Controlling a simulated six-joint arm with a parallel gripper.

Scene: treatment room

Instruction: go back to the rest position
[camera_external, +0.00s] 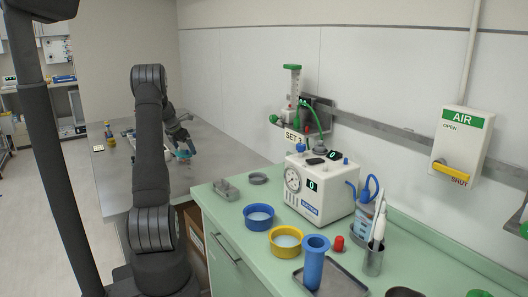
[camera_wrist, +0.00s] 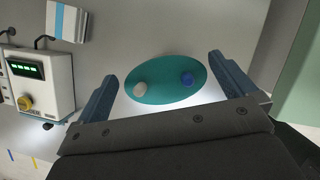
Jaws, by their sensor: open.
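My gripper (camera_external: 185,148) is out over the grey table (camera_external: 230,145) at the back left in the external view. In the wrist view its two blue-grey fingers stand wide apart, and my gripper (camera_wrist: 163,70) is open with nothing between the fingers. Beyond them lies a teal oval mat (camera_wrist: 165,94) on the table. I cannot tell the height of the gripper above the mat.
A white box with a green display and yellow knob (camera_wrist: 38,85) stands left in the wrist view. The green counter (camera_external: 233,204) carries a blue bowl (camera_external: 259,217), a yellow bowl (camera_external: 286,241), a blue cylinder (camera_external: 314,265) and a white gauge unit (camera_external: 322,190).

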